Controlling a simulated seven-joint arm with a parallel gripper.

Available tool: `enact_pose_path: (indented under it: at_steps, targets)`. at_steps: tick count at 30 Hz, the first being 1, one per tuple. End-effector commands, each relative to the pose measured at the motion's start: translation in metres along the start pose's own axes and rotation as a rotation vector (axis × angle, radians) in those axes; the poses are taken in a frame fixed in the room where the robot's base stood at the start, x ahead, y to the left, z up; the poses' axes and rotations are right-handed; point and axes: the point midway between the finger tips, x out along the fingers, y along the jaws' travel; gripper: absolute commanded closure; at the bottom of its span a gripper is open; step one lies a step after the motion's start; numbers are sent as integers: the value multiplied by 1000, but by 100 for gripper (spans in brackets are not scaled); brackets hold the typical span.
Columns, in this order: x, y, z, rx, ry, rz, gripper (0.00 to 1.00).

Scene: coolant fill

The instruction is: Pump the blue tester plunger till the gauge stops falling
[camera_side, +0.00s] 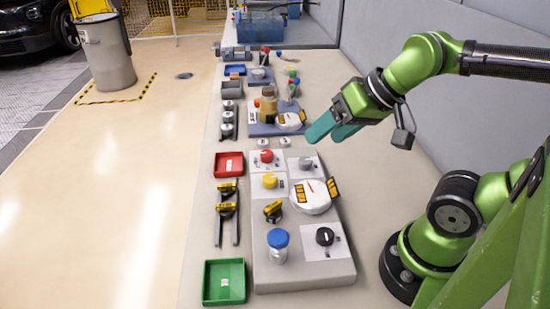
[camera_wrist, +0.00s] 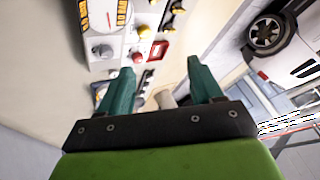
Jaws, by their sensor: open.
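The blue plunger (camera_side: 278,239) stands on a clear cylinder at the near left of the grey tester panel (camera_side: 305,278) in the side view. The round white gauge (camera_side: 311,196) sits at the panel's middle right; its reading is too small to make out. Part of the gauge also shows in the wrist view (camera_wrist: 103,14). My gripper (camera_side: 314,138) has teal fingers and is raised above the far right end of the panel, well away from the plunger. In the wrist view the fingers (camera_wrist: 162,75) are apart with nothing between them. The plunger is not in the wrist view.
A wall runs along the right.

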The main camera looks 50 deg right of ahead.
Motion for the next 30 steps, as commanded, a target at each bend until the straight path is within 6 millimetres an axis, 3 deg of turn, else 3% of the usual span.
enact_pose_path:
  at_steps: [4,9,13,17,30]
  targets:
    - [0,0,0,0,0,0,36]
    - [6,-7,6,-28,-34,-9,62]
    - [17,-31,11,-149,-122,-20,82]
    - [26,-63,20,-536,-256,-34,100]
    - [31,-123,46,-1736,-556,-238,100]
